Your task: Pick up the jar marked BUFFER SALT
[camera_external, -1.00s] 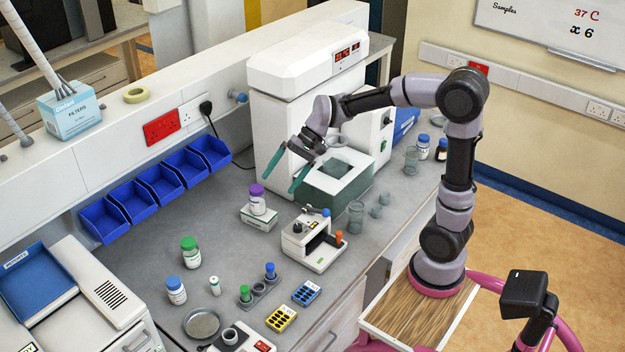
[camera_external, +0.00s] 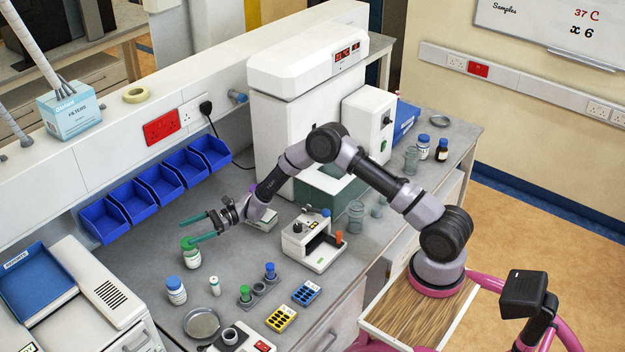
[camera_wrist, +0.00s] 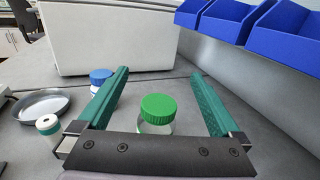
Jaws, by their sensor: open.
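A white jar with a green lid (camera_external: 191,259) stands on the grey bench; its label is too small to read. My gripper (camera_external: 186,231), with green fingers, is open and empty right at the height of its lid or a little above. In the wrist view, the green-lidded jar (camera_wrist: 158,112) lies between the two spread fingers of my gripper (camera_wrist: 159,73), with a gap on each side. A blue-lidded jar (camera_external: 176,292) stands just nearer the front, its label also unreadable; it shows partly behind the left finger in the wrist view (camera_wrist: 99,76). The purple-lidded jar is mostly hidden by my arm.
Blue bins (camera_external: 158,183) line the wall behind. A white instrument (camera_external: 313,243) is to the right, a large white machine (camera_external: 90,290) to the left.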

